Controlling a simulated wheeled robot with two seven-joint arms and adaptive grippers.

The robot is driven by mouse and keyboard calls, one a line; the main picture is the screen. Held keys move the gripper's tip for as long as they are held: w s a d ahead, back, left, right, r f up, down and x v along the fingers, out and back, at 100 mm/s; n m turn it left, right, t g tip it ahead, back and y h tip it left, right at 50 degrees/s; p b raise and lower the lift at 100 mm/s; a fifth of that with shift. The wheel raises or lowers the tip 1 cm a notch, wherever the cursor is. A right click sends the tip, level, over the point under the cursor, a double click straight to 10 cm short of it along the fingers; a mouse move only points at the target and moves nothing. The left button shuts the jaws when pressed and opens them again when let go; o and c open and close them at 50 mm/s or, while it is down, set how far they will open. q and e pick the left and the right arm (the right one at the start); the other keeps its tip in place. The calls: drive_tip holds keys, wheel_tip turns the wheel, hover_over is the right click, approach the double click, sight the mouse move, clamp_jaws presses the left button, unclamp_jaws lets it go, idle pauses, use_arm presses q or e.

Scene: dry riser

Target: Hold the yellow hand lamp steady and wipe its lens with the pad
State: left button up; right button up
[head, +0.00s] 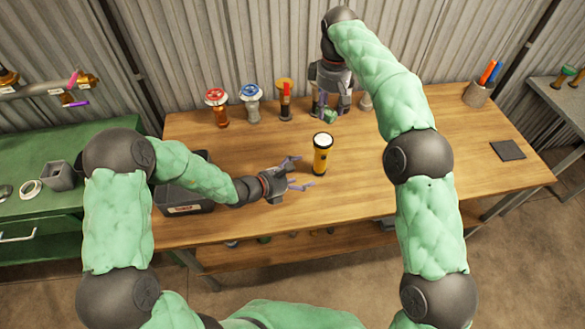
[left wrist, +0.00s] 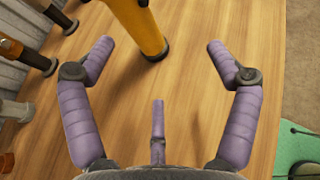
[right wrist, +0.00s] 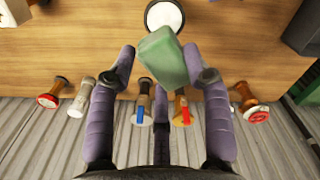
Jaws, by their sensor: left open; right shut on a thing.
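The yellow hand lamp (head: 320,157) stands upright on the wooden table with its pale lens facing up. Its yellow body also shows in the left wrist view (left wrist: 138,26). My left gripper (head: 299,173) is open beside the lamp, just left of it, its fingers pointing toward the body without touching. My right gripper (head: 329,112) is at the back of the table, behind the lamp, shut on the green pad (right wrist: 163,58). In the right wrist view the round lens (right wrist: 164,15) shows beyond the pad, which partly overlaps it.
Several valves, one with a red wheel (head: 216,97) and one with a blue wheel (head: 251,91), stand along the back edge. A dark bin (head: 187,197) is at the left. A pen cup (head: 476,95) and a dark flat square (head: 508,150) are at the right. The table's front middle is clear.

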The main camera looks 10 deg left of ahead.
use_arm(q)
drive_tip(key=shift+m, duration=0.5)
drive_tip(key=w+d+f, duration=0.1)
drive_tip(key=w, duration=0.2)
drive_tip(key=w+d+f, duration=0.1)
drive_tip(key=w+d, duration=0.1)
drive_tip(key=w, duration=0.1)
drive_tip(key=w+d+f, duration=0.2)
drive_tip(key=w, duration=0.1)
drive_tip(key=shift+w+d+f, duration=0.1)
drive_tip(key=shift+w+d, duration=0.1)
drive_tip(key=shift+w, duration=0.2)
drive_tip(key=c, duration=1.5)
use_arm(e)
hover_over(325, 136)
drive_tip(key=shift+f, duration=3.45)
drive_tip(key=r, duration=0.3)
drive_tip(key=d+r, duration=0.1)
drive_tip(key=r, duration=0.1)
drive_tip(key=shift+s, duration=0.35)
drive_tip(key=shift+s+d+r, duration=0.15)
drive_tip(key=shift+d+r, duration=0.05)
drive_tip(key=shift+r, duration=0.15)
